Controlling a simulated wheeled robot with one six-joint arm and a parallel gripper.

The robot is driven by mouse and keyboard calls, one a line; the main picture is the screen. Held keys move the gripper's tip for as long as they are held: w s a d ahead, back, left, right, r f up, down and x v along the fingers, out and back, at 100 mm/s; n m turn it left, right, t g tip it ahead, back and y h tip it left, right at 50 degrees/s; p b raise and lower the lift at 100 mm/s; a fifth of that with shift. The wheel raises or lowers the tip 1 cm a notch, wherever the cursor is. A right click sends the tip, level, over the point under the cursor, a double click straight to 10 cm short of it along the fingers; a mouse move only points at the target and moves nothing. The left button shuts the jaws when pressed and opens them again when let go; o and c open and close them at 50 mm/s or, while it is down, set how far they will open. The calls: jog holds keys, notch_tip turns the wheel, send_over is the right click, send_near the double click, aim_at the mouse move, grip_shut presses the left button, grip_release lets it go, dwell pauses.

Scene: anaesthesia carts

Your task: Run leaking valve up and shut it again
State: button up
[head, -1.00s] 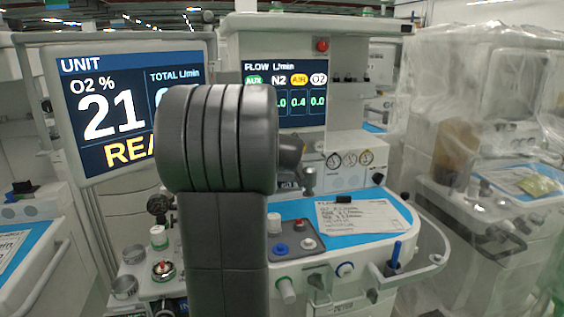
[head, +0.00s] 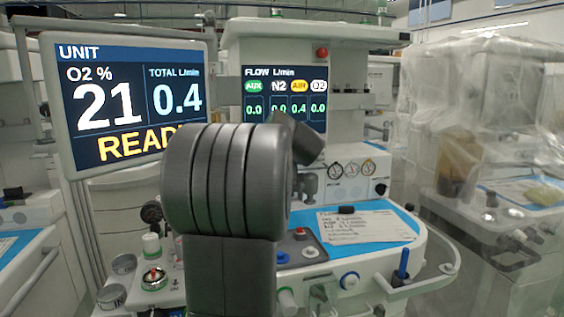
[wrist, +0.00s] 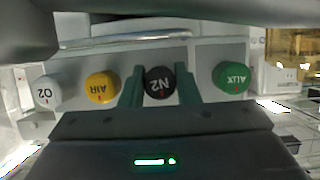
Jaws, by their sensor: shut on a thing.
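The black N2 knob (wrist: 159,80) sits in a row of valve knobs in the wrist view. My gripper (wrist: 161,92) has one dark green finger on each side of it and is shut on it. The yellow AIR knob (wrist: 101,87) and white O2 knob (wrist: 46,92) are to its left, the green AUX knob (wrist: 230,77) to its right. In the head view my arm hides the knobs and gripper. The flow display (head: 285,95) reads AUX 0.0, N2 0.0, AIR 0.4, O2 0.0. The unit monitor (head: 130,105) shows O2 21 % and total 0.4 L/min.
The blue-topped shelf (head: 408,212) carries a written card (head: 365,226). A rail (head: 445,280) curves around the cart's right front. A plastic-covered cart (head: 490,130) stands at right. Small fittings and cups (head: 110,297) are at lower left.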

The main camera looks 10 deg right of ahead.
jog(key=shift+m+y, duration=0.4)
jog(key=shift+m, duration=0.1)
dwell(0.3)
jog(key=o, duration=1)
jog(key=shift+s, duration=0.1)
jog(key=v, duration=1.3)
jog(key=shift+s+d+r+p, duration=0.1)
jog(key=shift+s+r+p, duration=0.05)
jog(key=shift+s+p, duration=0.15)
jog(key=shift+w, duration=0.1)
